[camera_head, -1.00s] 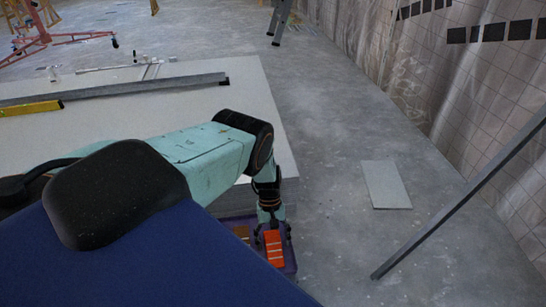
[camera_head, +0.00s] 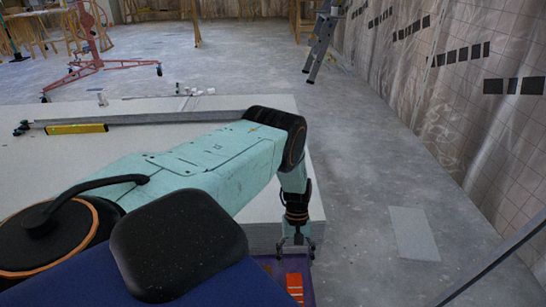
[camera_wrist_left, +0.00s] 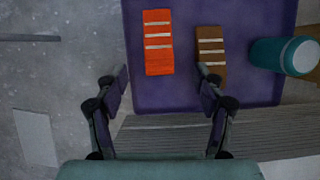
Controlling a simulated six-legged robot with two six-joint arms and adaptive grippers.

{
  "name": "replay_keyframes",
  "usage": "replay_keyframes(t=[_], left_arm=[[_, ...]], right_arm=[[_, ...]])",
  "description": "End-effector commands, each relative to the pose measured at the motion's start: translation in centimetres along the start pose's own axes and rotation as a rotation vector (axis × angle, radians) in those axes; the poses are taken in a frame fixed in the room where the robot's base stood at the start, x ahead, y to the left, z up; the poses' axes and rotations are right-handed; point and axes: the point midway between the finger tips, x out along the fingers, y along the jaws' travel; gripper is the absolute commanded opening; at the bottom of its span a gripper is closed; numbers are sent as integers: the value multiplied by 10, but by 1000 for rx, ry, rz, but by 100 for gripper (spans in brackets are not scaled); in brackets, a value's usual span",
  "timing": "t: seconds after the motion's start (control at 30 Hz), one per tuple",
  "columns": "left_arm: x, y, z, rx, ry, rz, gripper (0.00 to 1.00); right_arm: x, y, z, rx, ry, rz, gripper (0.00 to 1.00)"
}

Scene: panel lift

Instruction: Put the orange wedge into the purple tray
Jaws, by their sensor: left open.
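The orange wedge (camera_wrist_left: 158,42), with pale stripes, lies in the purple tray (camera_wrist_left: 180,93) in the left wrist view. In the head view the orange wedge (camera_head: 294,285) shows at the bottom, in the purple tray (camera_head: 306,273). My left gripper (camera_wrist_left: 164,80) is open and empty, its fingers apart on the near side of the tray. In the head view my left gripper (camera_head: 296,246) is above the tray's edge, apart from the wedge. My right gripper is not in view.
A brown striped wedge (camera_wrist_left: 211,50) lies in the tray beside the orange one. A teal cylinder (camera_wrist_left: 276,55) lies at the tray's right side. A stack of pale panels (camera_head: 110,155) stands beside the tray. A loose panel (camera_head: 413,233) lies on open floor.

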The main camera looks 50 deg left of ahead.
Motion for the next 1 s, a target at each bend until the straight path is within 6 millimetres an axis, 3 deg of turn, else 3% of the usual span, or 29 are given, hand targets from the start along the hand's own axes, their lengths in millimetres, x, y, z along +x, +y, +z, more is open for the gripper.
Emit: replay_keyframes(t=[0.2,0.5,0.77,1.0], left_arm=[[43,-6,49,124,68,-60,69],[73,-30,126,339,169,-124,69],[69,-59,196,547,250,-150,69],[45,-86,258,727,311,-149,69]], right_arm=[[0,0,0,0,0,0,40],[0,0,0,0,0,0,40],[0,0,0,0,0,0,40],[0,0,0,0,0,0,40]])
